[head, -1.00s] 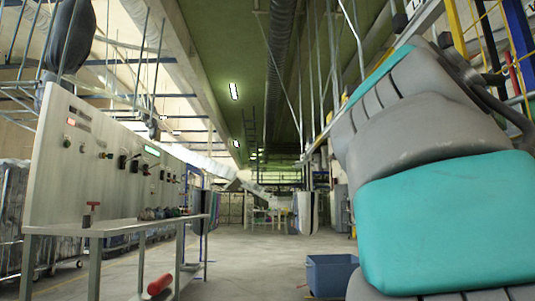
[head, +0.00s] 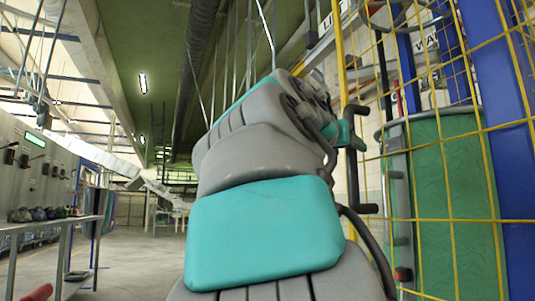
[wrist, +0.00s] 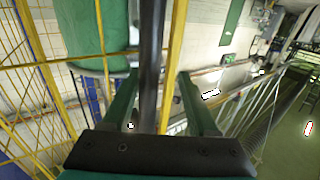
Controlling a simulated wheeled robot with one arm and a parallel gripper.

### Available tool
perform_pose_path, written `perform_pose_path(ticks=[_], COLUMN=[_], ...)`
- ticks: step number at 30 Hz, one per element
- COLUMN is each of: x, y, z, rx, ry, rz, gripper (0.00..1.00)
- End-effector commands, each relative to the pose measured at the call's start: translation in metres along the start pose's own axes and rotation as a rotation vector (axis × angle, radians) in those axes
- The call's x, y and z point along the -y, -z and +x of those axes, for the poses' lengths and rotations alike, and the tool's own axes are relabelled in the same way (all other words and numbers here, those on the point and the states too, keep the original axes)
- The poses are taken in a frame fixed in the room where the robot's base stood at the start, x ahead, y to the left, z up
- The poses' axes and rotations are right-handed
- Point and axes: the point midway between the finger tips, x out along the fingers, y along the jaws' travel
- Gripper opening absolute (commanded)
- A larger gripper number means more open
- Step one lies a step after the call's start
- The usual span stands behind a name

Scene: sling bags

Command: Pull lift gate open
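The lift gate (head: 425,150) is a yellow wire mesh on a yellow frame, at the right of the head view. A dark vertical bar handle (head: 353,175) stands along its left yellow post. My gripper (head: 347,133), with green fingers, is at the upper part of this handle. In the wrist view my gripper (wrist: 157,78) is open. The black handle (wrist: 150,50) and a yellow post (wrist: 175,50) run between its two fingers, with gaps to each finger. Whether a finger touches the handle cannot be told.
A green panel (head: 443,205) stands behind the mesh. Blue posts (head: 495,70) are at the right. A control board (head: 40,165) and a table (head: 50,225) stand at the left. The floor (head: 140,260) between table and arm is clear.

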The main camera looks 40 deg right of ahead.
Motion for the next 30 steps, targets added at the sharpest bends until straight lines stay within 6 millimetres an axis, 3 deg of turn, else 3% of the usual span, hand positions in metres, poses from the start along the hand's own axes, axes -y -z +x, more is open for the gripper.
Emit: perform_pose_path(ticks=[30], x=[0.000], y=[0.000], z=[-0.065], rx=[-0.002], ry=[0.001], rz=[0.000], gripper=[0.57])
